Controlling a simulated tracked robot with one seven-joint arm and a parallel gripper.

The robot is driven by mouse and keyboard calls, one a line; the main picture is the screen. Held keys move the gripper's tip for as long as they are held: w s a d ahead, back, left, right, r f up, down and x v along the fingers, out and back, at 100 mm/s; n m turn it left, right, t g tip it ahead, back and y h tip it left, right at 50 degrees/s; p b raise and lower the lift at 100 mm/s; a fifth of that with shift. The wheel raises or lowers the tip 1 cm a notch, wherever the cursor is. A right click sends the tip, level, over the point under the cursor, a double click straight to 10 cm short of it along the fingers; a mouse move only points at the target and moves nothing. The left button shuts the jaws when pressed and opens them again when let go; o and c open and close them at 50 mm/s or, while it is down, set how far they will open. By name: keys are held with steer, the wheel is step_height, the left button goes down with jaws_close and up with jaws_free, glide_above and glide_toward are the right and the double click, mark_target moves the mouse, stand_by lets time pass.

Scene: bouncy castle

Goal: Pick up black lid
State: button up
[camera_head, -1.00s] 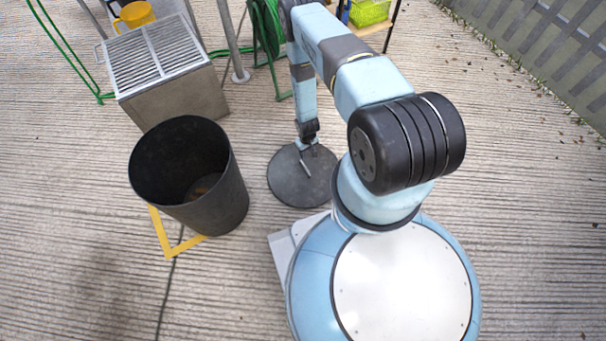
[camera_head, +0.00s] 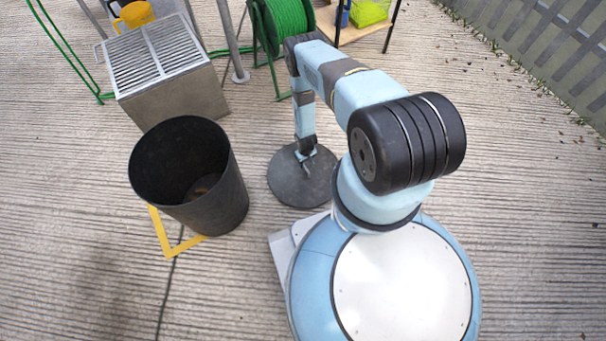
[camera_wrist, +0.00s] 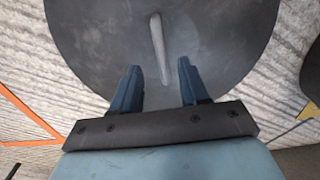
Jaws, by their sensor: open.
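The black lid (camera_head: 291,181) is a round dark disc lying flat on the ground in front of my base, right of the black bin. In the wrist view the lid (camera_wrist: 100,45) fills the upper middle, with a raised grey bar handle (camera_wrist: 159,50) near its centre. My gripper (camera_head: 307,169) is low over the lid. In the wrist view my gripper (camera_wrist: 160,68) is open, with one blue finger on each side of the handle's line. The handle's lower end reaches between the fingertips. Whether the fingers touch the lid cannot be told.
An open black bin (camera_head: 233,190) stands left of the lid, by yellow floor tape (camera_head: 164,238). A grey box with a slatted top (camera_head: 180,85) stands behind it. A green hose reel (camera_head: 285,25) and a wooden shelf (camera_head: 350,32) stand at the back. The ground at right is clear.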

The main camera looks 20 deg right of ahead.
steer(key=shift+a+f, duration=0.15)
steer(key=shift+f, duration=1.65)
steer(key=shift+f, duration=0.25)
steer(key=shift+c, duration=0.2)
jaws_close()
steer(key=shift+w, duration=0.1)
stand_by(0.4)
